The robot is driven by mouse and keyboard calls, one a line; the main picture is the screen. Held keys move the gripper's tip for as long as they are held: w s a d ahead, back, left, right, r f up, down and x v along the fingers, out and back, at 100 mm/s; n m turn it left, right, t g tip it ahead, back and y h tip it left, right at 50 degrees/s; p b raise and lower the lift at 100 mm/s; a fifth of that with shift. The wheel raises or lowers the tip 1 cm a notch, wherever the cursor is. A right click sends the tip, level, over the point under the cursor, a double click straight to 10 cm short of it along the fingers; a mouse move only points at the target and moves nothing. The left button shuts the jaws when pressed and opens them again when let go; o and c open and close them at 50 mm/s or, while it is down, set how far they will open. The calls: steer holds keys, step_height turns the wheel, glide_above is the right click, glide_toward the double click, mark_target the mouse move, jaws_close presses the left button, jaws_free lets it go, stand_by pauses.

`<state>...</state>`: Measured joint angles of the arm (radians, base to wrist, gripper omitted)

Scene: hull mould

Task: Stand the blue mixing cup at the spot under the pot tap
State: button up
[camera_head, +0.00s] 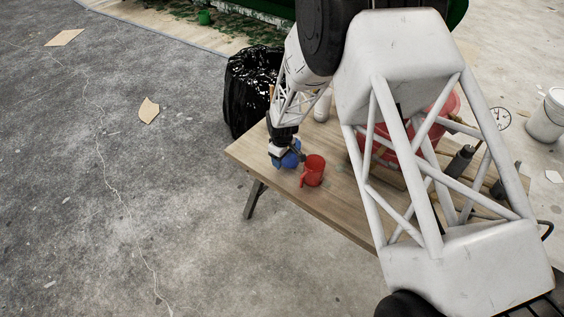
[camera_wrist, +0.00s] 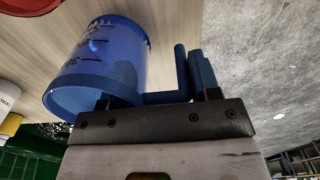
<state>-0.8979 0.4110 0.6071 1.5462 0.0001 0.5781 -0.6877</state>
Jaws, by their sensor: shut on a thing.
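The blue mixing cup (camera_head: 291,158) is near the left end of the wooden table, just left of a red cup (camera_head: 314,170). My gripper (camera_head: 276,149) is shut on the blue cup, on its handle side. In the wrist view the clear blue cup (camera_wrist: 98,68), with dark measuring marks, fills the upper left, and its handle (camera_wrist: 181,72) rises at the jaws. I cannot tell whether the cup touches the table. A large red pot (camera_head: 440,112) is partly hidden behind my arm. Its tap and the spot under it cannot be made out.
The wooden table (camera_head: 335,205) has bare room along its front edge. A black bin bag (camera_head: 248,88) stands at its far left. A white container (camera_head: 323,106) stands at the back. A dial gauge (camera_head: 500,118) and dark tools are on the right. A white bucket (camera_head: 549,117) is beyond.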

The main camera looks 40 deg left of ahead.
steer(key=shift+f, duration=1.2)
steer(key=shift+f, duration=0.1)
steer(key=o, duration=0.9)
step_height(320, 180, up, 12)
steer(key=shift+r, duration=0.1)
stand_by(0.5)
